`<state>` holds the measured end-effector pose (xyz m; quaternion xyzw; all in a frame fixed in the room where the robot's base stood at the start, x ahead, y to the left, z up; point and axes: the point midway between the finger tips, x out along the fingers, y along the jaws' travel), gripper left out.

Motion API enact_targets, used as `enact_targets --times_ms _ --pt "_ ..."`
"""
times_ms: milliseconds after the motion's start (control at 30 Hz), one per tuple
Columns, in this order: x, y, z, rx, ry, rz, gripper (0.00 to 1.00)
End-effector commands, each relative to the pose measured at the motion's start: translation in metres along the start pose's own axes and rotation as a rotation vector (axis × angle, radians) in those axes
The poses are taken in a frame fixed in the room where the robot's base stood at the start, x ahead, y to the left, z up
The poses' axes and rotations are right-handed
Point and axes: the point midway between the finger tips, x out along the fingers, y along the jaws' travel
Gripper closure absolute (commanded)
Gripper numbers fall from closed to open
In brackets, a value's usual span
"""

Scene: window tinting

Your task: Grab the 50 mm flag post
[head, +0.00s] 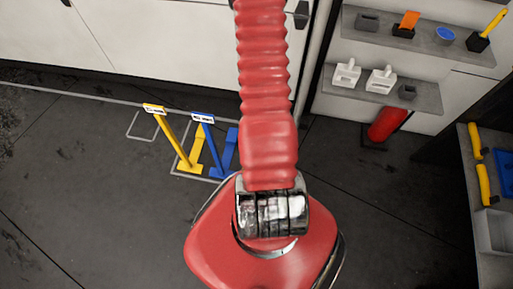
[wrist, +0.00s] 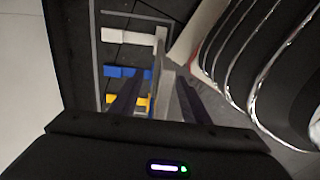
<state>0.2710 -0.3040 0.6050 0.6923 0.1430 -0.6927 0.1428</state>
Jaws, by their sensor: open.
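In the head view a yellow flag post (head: 171,137) and a blue flag post (head: 213,147) stand side by side, each with a white label on top. The label print is too small to read, so I cannot tell which is the 50 mm one. In the wrist view a white post (wrist: 160,41) shows with a white foot, beside a blue foot (wrist: 119,72) and a yellow foot (wrist: 115,99). My gripper (wrist: 160,82) is open, its two dark fingers pointing toward the posts. A pale upright piece shows between the fingers; I cannot tell whether they touch it. My arm hides the gripper in the head view.
Shelves (head: 385,85) with small tools hang at the right, with a red cylinder (head: 388,124) below. Curved dark panels with chrome edges (wrist: 265,65) are close at the wrist view's right. The left floor is clear.

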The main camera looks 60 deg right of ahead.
Motion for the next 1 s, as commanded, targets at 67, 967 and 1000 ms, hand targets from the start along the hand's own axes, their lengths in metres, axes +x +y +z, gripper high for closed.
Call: enact_targets --times_ms 67,967,1000 --pt "0.0021 -0.0001 0.0000 0.000 0.000 0.000 0.58" --pt "0.0017 0.0004 0.0001 0.000 0.000 0.001 0.85" --pt "0.0017 0.0005 0.0000 0.000 0.000 0.001 0.87"
